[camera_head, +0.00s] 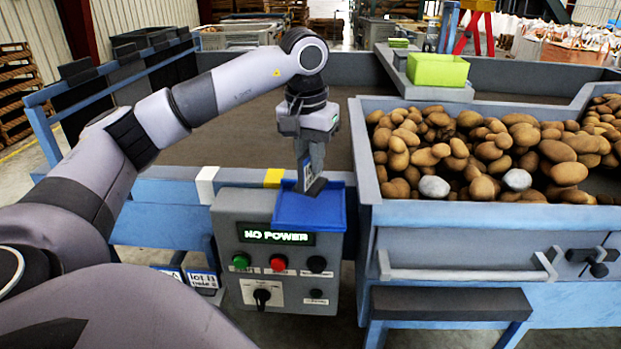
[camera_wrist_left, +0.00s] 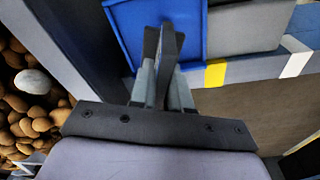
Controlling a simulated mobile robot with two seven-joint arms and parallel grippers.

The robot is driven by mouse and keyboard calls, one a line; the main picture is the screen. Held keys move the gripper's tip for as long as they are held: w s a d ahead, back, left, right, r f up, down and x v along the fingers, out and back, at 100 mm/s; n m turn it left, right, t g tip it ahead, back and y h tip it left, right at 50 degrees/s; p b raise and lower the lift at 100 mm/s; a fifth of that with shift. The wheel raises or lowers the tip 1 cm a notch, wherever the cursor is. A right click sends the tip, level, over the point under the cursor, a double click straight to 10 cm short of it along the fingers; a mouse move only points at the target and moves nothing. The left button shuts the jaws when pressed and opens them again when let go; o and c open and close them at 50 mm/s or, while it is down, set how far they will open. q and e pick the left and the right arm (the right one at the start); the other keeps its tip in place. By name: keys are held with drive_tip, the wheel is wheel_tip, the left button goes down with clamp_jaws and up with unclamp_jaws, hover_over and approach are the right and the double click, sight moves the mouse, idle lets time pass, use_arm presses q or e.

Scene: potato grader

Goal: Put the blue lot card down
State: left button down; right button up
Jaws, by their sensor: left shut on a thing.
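My left gripper (camera_head: 314,186) is shut above the blue tray (camera_head: 306,212) on top of the grey control box. Between its fingers a thin card, the blue lot card (camera_head: 306,174), shows a pale face with some blue. It is held upright, mostly hidden by the fingers. I cannot tell whether its lower edge touches the tray. In the left wrist view the shut fingers (camera_wrist_left: 163,42) point over the blue tray (camera_wrist_left: 122,38), and the card is seen nearly edge-on. My right gripper is not in view.
The control box (camera_head: 228,215) shows a "NO POWER" display, buttons and a knob.

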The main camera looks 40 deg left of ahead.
sight(311, 183)
use_arm(q)
drive_tip(key=shift+f, duration=2.1)
drive_tip(key=shift+f, duration=0.15)
drive_tip(key=c, duration=1.1)
unclamp_jaws()
drive_tip(key=r, duration=0.4)
drive_tip(key=s+r, duration=0.1)
drive_tip(key=r, duration=0.7)
drive_tip(key=shift+s+d+r+p, duration=0.15)
drive_tip(key=shift+s+d+p, duration=0.1)
drive_tip(key=shift+p, duration=0.1)
